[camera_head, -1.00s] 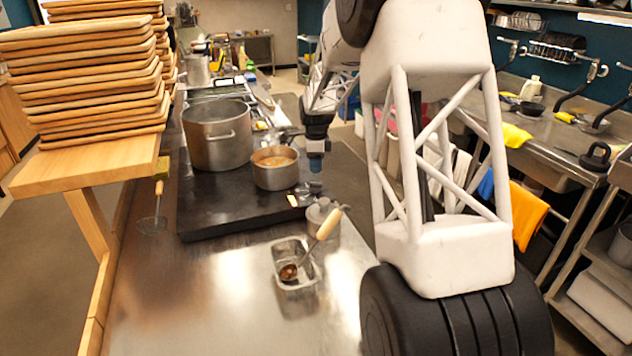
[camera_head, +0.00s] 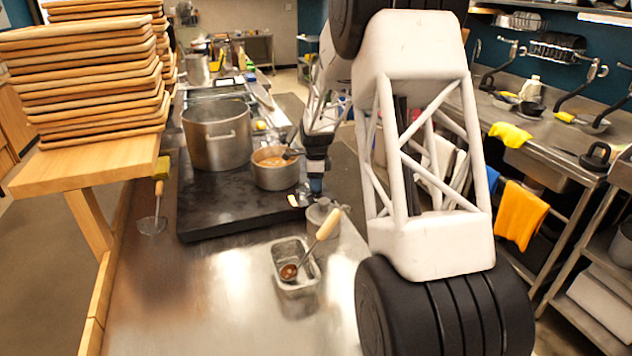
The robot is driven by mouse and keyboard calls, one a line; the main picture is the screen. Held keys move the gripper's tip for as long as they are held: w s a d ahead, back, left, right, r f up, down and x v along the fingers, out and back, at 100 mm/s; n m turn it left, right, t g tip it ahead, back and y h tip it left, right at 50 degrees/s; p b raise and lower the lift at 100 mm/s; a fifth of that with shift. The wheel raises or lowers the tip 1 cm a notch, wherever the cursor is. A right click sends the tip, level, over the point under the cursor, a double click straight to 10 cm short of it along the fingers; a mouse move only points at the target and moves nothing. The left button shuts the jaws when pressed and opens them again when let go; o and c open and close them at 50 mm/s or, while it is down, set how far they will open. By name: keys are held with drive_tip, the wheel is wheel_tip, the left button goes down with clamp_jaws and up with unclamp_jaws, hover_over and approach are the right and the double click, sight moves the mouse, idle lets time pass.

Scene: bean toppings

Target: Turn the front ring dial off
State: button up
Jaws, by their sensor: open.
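The black stove top (camera_head: 215,212) stands on the steel counter and carries a large steel pot (camera_head: 217,150) and a smaller pot (camera_head: 272,178) of brown food. I cannot make out the front ring dial; the stove's right side is partly behind my arm. A small pale piece (camera_head: 293,200) shows at the stove's right front edge. My gripper (camera_head: 304,198) points down at that right edge, beside the small pot and behind a lidded metal container (camera_head: 322,216). It is open and small in view, and I see nothing held in it. Whether it touches the stove is unclear.
A metal tray (camera_head: 296,288) with a wooden-handled ladle (camera_head: 322,232) stands in front of the stove. Stacked wooden trays (camera_head: 90,90) stand on a wooden shelf at left. The front counter is largely clear.

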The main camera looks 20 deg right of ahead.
clamp_jaws()
drive_tip(key=shift+n, duration=0.4)
drive_tip(key=n, duration=0.3)
drive_tip(key=shift+n, duration=0.3)
drive_tip(key=n, duration=0.4)
drive_tip(key=shift+n, duration=0.3)
drive_tip(key=n, duration=0.4)
drive_tip(key=shift+n, duration=0.3)
drive_tip(key=n, duration=0.4)
